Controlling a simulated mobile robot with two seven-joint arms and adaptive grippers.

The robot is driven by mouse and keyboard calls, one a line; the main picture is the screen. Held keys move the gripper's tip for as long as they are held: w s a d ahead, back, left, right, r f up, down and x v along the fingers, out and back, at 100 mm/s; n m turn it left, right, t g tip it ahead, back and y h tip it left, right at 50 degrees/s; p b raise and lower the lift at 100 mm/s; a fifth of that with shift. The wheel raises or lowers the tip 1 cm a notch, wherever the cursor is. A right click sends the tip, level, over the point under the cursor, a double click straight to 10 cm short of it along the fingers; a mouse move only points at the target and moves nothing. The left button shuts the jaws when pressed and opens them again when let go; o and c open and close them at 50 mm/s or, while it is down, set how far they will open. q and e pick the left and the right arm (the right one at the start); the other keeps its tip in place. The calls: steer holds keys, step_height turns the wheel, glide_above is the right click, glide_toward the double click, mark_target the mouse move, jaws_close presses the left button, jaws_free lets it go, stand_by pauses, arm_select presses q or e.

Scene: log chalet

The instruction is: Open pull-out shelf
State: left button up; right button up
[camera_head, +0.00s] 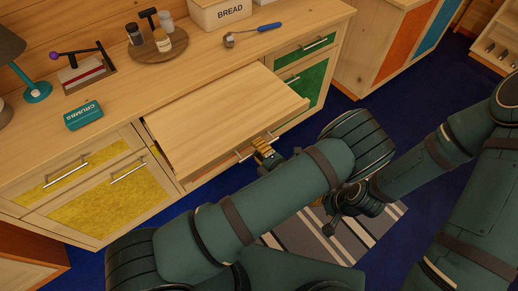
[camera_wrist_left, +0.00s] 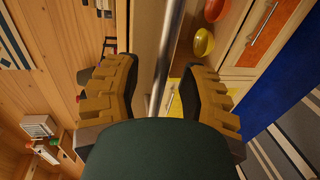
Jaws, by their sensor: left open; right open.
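The pull-out shelf (camera_head: 225,112) is a flat light-wood board. It sticks out from the counter front, well extended, with a metal bar handle (camera_head: 258,147) on its front edge. My left gripper (camera_head: 262,149) is at this handle. In the left wrist view the bar (camera_wrist_left: 168,45) runs between the two open, ridged yellow fingers of the left gripper (camera_wrist_left: 165,90), with gaps on both sides.
The counter holds a bread box (camera_head: 220,12), a ladle (camera_head: 252,34), a round tray with jars (camera_head: 158,48) and a teal crumbs tin (camera_head: 84,115). Yellow-fronted drawers (camera_head: 100,205) are left of the shelf, green-fronted ones (camera_head: 315,80) right. A striped rug (camera_head: 345,240) lies on the blue floor.

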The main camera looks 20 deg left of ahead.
arm_select(q)
steer(key=shift+r, duration=0.1)
step_height(320, 180, up, 10)
stand_by(0.6)
stand_by(0.4)
